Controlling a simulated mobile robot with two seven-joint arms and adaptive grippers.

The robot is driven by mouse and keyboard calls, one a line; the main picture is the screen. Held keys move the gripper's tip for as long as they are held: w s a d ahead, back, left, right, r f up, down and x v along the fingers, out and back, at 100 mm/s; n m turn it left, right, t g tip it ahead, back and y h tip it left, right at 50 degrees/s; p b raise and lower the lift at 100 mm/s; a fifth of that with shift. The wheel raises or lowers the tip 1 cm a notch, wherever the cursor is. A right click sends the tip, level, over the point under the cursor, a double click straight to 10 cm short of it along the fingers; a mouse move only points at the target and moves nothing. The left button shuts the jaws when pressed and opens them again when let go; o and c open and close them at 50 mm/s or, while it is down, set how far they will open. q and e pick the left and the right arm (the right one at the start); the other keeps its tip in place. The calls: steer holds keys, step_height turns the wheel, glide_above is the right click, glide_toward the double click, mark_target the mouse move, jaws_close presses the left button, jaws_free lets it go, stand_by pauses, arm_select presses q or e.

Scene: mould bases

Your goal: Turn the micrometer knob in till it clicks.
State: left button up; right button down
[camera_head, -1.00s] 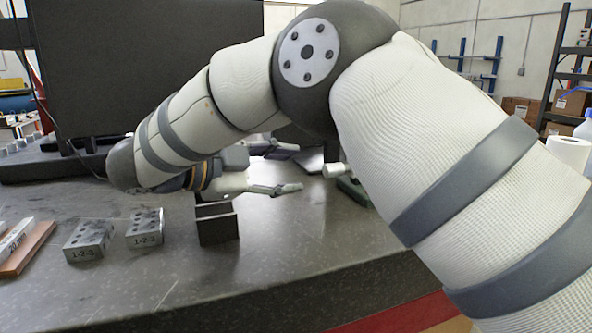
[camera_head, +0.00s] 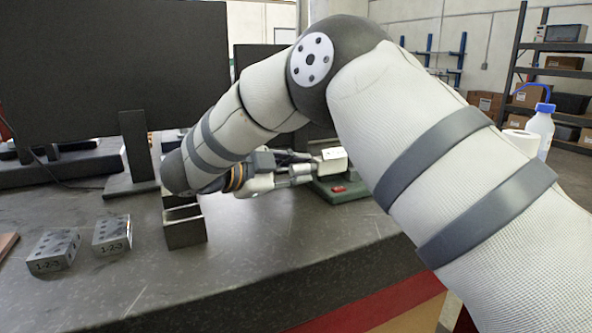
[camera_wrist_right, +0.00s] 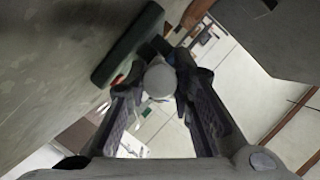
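The micrometer knob is a pale cylinder (camera_head: 333,161) at the right of my right gripper in the head view. It stands over a green base (camera_head: 326,191) with a red label. My right gripper (camera_head: 312,169) is level with the knob, its tips at the knob's near end. In the right wrist view the round end of the knob (camera_wrist_right: 160,81) shows between the two separated fingertips (camera_wrist_right: 161,72). The fingers are open, close on both sides of the knob; contact is unclear. The micrometer's scale and spindle are hidden. My left gripper is out of view.
Two 1-2-3 blocks (camera_head: 54,250) (camera_head: 113,234) lie on the dark table at the left. A grey open-topped block (camera_head: 185,228) stands near my right wrist. A white bottle (camera_head: 541,130) is at the right. The table's front edge (camera_head: 300,290) is clear.

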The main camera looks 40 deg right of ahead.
steer(key=shift+s+r+m+t+h+p, duration=0.15)
steer(key=shift+m+t+p, duration=0.1)
steer(key=shift+m+p, duration=0.25)
steer(key=shift+w+r+m+t+h+p, duration=0.15)
steer(key=shift+m+t+p, duration=0.1)
steer(key=shift+m, duration=0.35)
steer(key=shift+f+m+h, duration=0.2)
steer(key=shift+m+h, duration=0.1)
steer(key=shift+m, duration=0.2)
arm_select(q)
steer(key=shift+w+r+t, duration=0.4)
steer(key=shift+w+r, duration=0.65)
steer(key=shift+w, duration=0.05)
arm_select(e)
steer(key=shift+f, duration=0.1)
steer(key=c, duration=1.4)
jaws_free()
